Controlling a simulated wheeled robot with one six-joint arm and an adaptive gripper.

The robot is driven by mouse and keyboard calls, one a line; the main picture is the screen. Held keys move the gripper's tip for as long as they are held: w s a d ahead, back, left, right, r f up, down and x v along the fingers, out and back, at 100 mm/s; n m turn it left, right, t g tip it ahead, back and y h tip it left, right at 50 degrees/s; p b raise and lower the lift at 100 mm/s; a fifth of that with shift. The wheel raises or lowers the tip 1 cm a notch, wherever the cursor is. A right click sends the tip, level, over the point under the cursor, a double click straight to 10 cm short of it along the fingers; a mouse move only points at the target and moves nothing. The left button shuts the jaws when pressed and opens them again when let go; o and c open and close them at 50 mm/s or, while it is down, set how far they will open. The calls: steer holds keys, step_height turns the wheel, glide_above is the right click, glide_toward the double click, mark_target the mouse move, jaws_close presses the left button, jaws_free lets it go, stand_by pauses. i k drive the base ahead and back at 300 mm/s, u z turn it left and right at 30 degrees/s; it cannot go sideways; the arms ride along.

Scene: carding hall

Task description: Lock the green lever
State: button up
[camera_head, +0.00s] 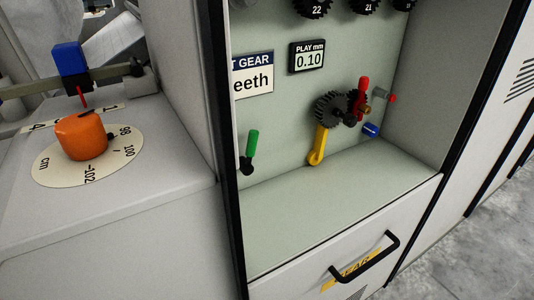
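The green lever (252,144) is on the pale back panel of an open cabinet bay, at its lower left. It has a green grip pointing up with a slight lean to the right, and a dark pivot at its lower end. It stands beside the bay's left black edge, and nothing covers it. My gripper is not in view.
Right of the lever are a yellow handle (319,146), meshed dark gears (330,108), a red handle (363,97) and a blue knob (371,130). A drawer handle (365,262) juts out below. An orange knob (82,137) sits on the left machine. The bay's floor is clear.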

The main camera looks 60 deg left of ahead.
mark_target(246, 168)
steer(key=u, duration=1.6)
steer(key=k, duration=0.35)
steer(key=u, duration=0.75)
